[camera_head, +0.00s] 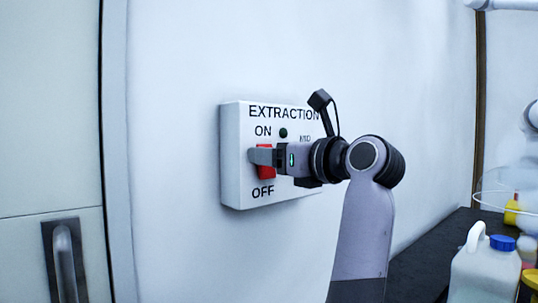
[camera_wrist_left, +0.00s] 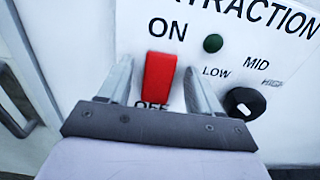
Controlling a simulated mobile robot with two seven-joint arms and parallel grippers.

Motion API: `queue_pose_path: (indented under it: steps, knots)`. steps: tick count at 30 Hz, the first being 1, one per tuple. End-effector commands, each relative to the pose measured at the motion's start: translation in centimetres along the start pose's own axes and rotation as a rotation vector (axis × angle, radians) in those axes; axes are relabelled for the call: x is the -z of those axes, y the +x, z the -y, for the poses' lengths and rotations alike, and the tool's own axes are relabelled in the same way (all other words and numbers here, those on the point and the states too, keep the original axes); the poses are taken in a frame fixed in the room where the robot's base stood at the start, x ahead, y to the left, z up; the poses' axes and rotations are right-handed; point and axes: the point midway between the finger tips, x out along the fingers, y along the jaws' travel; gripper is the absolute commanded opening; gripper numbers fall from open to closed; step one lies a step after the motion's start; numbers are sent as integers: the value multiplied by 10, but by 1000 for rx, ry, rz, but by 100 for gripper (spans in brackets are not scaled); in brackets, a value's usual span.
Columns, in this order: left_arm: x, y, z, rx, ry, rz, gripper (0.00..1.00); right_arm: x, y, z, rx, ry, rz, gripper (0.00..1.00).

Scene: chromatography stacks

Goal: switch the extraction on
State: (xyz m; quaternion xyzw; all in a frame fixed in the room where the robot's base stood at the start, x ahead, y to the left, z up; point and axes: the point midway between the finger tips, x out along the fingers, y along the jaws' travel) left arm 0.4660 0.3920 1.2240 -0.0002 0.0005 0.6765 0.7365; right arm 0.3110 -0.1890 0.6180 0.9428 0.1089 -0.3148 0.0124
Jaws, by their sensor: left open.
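The white extraction box (camera_head: 236,125) is on the wall, with ON printed above and OFF below a red rocker switch (camera_head: 266,172). The switch also shows in the left wrist view (camera_wrist_left: 158,78). A small green lamp (camera_wrist_left: 213,43) right of ON looks dark. My left gripper (camera_head: 262,156) is at the switch, partly covering it in the head view. In the wrist view its fingers are open, one on each side of the red switch, with nothing held. I cannot tell whether they touch it or which way the rocker is tilted. My right gripper is not seen.
A black dial (camera_wrist_left: 243,103) marked LOW, MID and HIGH is right of the switch, close to my right-hand finger. A door handle (camera_head: 65,262) is at the lower left. A white jug with a blue cap (camera_head: 485,270) stands on the dark bench (camera_head: 422,262) at right.

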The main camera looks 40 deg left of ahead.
Motion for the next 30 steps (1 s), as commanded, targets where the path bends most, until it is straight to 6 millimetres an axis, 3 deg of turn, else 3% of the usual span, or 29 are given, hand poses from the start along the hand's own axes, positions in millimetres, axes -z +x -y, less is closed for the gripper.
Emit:
queue_pose_path:
  steps: [8, 13, 14, 20, 30]
  knots:
    - [0, 0, 0, 1, 0, 0, 64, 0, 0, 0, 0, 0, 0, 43]
    - [0, 0, 0, 0, 0, 0, 12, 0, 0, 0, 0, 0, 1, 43]
    - [0, 0, 0, 0, 0, 0, 8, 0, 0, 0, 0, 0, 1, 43]
    - [4, 0, 0, 0, 1, 25, 8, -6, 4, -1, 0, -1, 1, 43]
    - [17, -2, 0, -2, 0, 289, 8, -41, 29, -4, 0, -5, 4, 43]
